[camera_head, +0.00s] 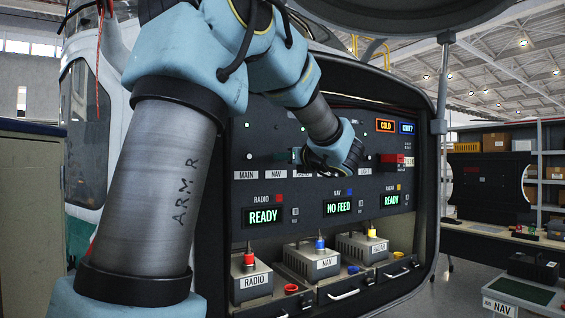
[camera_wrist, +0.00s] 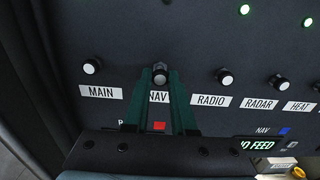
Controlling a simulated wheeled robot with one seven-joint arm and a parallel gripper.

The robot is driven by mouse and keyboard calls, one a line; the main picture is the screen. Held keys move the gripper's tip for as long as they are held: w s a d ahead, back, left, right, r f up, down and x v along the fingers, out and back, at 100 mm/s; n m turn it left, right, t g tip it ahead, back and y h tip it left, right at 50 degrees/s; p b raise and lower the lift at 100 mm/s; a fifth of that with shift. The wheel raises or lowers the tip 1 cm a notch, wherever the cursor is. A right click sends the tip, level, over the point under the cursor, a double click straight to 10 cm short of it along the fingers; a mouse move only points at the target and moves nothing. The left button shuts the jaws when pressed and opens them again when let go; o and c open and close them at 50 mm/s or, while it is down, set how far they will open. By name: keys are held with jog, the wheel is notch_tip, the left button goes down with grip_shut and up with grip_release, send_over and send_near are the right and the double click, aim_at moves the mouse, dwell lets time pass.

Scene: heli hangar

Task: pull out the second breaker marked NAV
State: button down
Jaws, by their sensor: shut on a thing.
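The breaker row runs along the dark panel. In the wrist view the NAV breaker (camera_wrist: 160,73) is second from the left, above the NAV label (camera_wrist: 158,97), which the fingers partly cover. My gripper (camera_wrist: 160,76) has its green fingers shut on this breaker's knob. How far the knob stands out is hard to tell. The MAIN breaker (camera_wrist: 90,67) is to its left and the RADIO breaker (camera_wrist: 225,77) to its right, both clear of the fingers. In the head view my gripper (camera_head: 284,156) is at the panel above the NAV label (camera_head: 276,174), and the knob is hidden.
The NAV display (camera_head: 339,207) reads NO FEED; the RADIO display (camera_head: 263,216) and the rightmost display (camera_head: 391,200) read READY. Below sit the RADIO box (camera_head: 251,281), NAV box (camera_head: 312,264) and RADAR box (camera_head: 361,247).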

jog(key=c, duration=0.7)
grip_release()
jog(key=shift+s, duration=0.1)
jog(key=b+v, duration=0.4)
jog(key=v, duration=0.7)
